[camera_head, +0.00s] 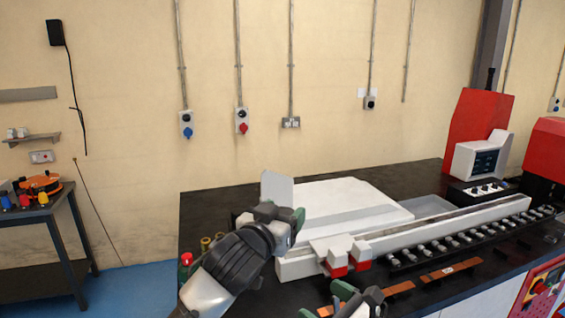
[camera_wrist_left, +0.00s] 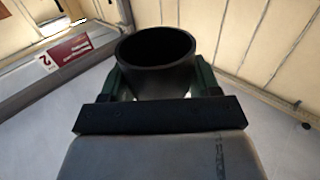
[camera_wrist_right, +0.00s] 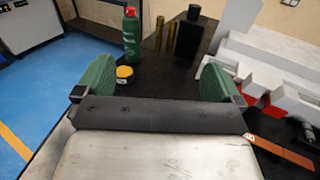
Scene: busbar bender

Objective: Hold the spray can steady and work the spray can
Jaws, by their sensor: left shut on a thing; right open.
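The spray can (camera_wrist_right: 132,37) is green with a red cap. It stands upright on the dark bench in the right wrist view. In the head view its red top and green side (camera_head: 186,266) show just left of my left forearm. My left gripper (camera_head: 283,216) is raised above the bench and shut on a black hollow cylinder (camera_wrist_left: 155,62), seen between its green fingers in the left wrist view. My right gripper (camera_wrist_right: 155,82) is open and empty, with the can beyond and apart from its fingers. It is low at the bottom of the head view (camera_head: 355,296).
A yellow-lidded jar (camera_wrist_right: 124,74) stands near the can. Brass cylinders (camera_wrist_right: 171,37) and a black block (camera_wrist_right: 192,40) stand to its right. The long white rail (camera_head: 430,226) with red-and-white blocks (camera_head: 341,254) and copper bars (camera_head: 450,271) take up the bench's right side.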

